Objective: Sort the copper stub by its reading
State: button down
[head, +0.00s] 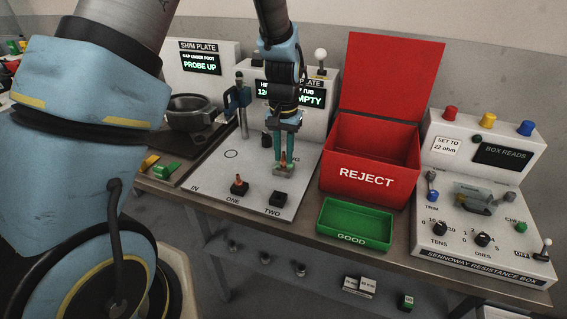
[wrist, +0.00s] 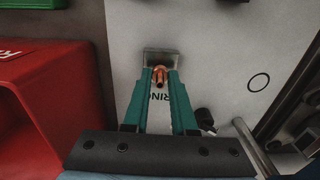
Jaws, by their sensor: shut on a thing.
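My gripper (head: 286,155) is shut on a copper stub (wrist: 160,75), pointing down at the white plate (head: 228,202). The stub is at a small grey metal block (head: 283,172), also in the wrist view (wrist: 162,58); I cannot tell whether it touches it. Another copper piece (head: 239,180) stands on the black holder marked ONE. The black holder marked TWO (head: 279,198) looks empty. The red REJECT box (head: 366,179) has its lid up. The green GOOD tray (head: 353,236) sits before it. My arm partly hides the plate's display (head: 316,100), which ends in "EMPTY".
A SHIM PLATE station (head: 199,63) reading PROBE UP stands at the left, with a round dark pan (head: 190,112). A teal-handled probe (head: 239,100) stands near my gripper. The Sennoway resistance box (head: 484,230) fills the right end. The plate's front is fairly clear.

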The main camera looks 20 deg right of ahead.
jog(key=shift+r+p, duration=1.7)
jog(key=shift+r, duration=0.75)
